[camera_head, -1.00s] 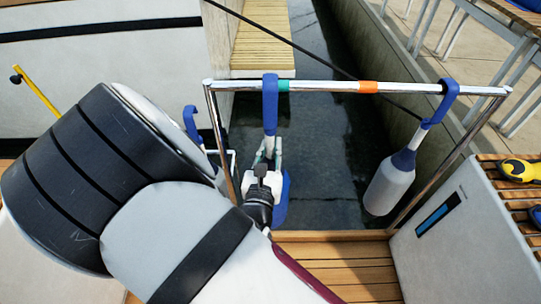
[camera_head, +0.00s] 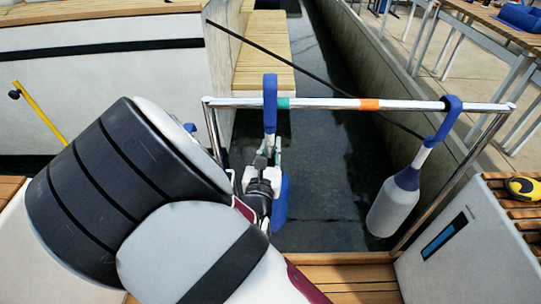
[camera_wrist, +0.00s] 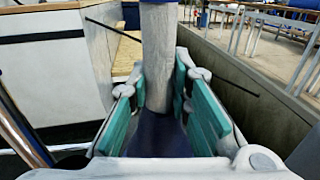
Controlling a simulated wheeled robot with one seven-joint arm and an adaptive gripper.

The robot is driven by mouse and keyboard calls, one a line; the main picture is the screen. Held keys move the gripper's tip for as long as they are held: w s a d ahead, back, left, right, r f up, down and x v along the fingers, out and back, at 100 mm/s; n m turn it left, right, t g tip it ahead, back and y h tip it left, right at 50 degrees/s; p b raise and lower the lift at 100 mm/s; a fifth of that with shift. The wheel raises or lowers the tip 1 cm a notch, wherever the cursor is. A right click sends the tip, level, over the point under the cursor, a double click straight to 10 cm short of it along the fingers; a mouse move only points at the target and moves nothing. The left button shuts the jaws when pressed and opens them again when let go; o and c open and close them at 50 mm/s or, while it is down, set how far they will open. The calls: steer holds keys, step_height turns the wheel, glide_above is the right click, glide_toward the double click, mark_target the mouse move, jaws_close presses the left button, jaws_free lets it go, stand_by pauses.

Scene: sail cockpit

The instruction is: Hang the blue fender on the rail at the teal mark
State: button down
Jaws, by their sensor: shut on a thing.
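The blue fender (camera_head: 281,205) is held upright by its pale neck in my gripper (camera_head: 262,168). Its blue hook (camera_head: 270,100) crosses the rail (camera_head: 325,103) in the head view, its top well above the bar. I cannot tell whether it touches the rail. The hook is just left of the teal mark (camera_head: 283,103) and appears to cover part of it. In the wrist view my gripper's teal pads (camera_wrist: 160,95) flank the neck (camera_wrist: 156,50), with the dark blue body (camera_wrist: 158,135) below. The hook's upper part is out of that view.
A grey fender (camera_head: 393,207) with a blue hook hangs at the rail's right end. An orange mark (camera_head: 370,104) is between them. A dark line (camera_head: 310,73) runs diagonally behind the rail. A yellow tool (camera_head: 523,187) lies on the right-hand slats.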

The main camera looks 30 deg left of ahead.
mark_target(269, 165)
steer(key=shift+f+b, duration=1.1)
steer(key=shift+f, duration=0.75)
steer(key=c, duration=1.5)
jaws_free()
steer(key=shift+o, duration=0.5)
steer(key=shift+f, duration=0.15)
